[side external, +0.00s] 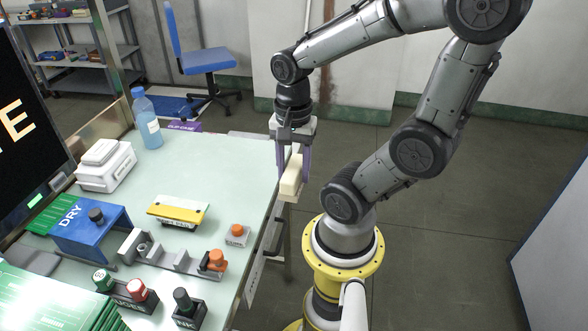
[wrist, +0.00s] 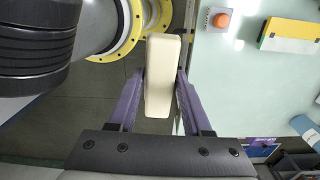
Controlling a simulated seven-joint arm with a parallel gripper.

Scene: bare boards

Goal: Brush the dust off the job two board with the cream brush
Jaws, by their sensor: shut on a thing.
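My gripper (side external: 292,172) is shut on a cream block, which I take for the cream brush (side external: 289,184). The brush hangs between the purple fingers at the right edge of the pale green table, above its surface level. In the wrist view the brush (wrist: 160,80) sits between both fingers of my gripper (wrist: 160,92); its bristles cannot be made out. Green boards lie at the left, some at the front-left corner (side external: 45,300) and one beside the blue DRY stand (side external: 88,232). I cannot tell which is the job two board, and no dust can be made out.
A white device (side external: 106,166) and blue bottle (side external: 147,118) are at the back. The table's back right is clear.

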